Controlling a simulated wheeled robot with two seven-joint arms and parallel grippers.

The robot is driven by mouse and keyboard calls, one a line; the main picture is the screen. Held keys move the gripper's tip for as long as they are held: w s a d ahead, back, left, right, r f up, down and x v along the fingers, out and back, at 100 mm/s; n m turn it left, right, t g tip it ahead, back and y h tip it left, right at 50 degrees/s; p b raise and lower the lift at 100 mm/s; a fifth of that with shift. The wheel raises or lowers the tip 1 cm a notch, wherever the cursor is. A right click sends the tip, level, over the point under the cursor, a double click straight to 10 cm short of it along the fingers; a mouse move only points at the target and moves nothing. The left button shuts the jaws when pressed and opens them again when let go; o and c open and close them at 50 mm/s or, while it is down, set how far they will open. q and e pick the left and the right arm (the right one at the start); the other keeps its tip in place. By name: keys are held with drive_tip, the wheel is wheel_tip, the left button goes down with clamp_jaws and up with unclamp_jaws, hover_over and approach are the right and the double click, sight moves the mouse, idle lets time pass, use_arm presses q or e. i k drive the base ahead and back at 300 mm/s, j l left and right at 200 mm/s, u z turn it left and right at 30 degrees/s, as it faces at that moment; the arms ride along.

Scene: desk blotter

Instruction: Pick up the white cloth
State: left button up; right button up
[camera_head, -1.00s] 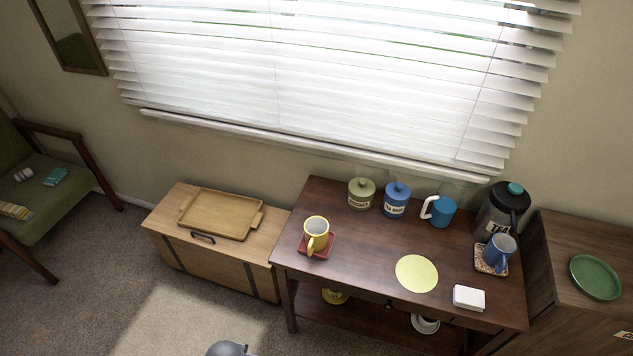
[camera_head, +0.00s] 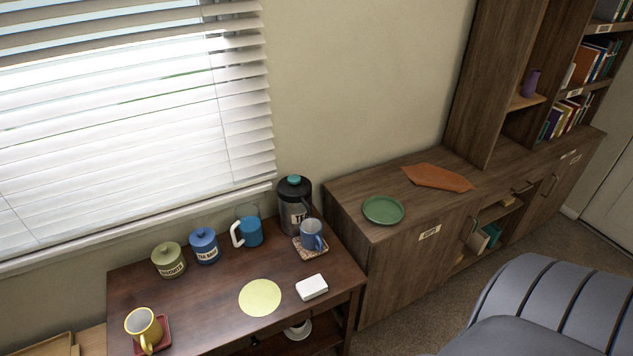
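A small white folded block (camera_head: 311,287), which looks like the white cloth, lies on the dark wooden table (camera_head: 205,320) near its front right edge. It is to the right of a round yellow mat (camera_head: 260,297) and in front of the blue mug (camera_head: 312,235). Nothing touches it. Neither of my grippers is in view.
Blue and green jars, a teal-and-white mug (camera_head: 248,232) and a dark flask (camera_head: 294,205) stand along the table's back. A yellow mug (camera_head: 143,328) is at the left. The cabinet right holds a green plate (camera_head: 383,210) and an orange cloth (camera_head: 437,178).

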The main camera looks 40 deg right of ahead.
sight(311, 287)
drive_tip(key=z, duration=1.1)
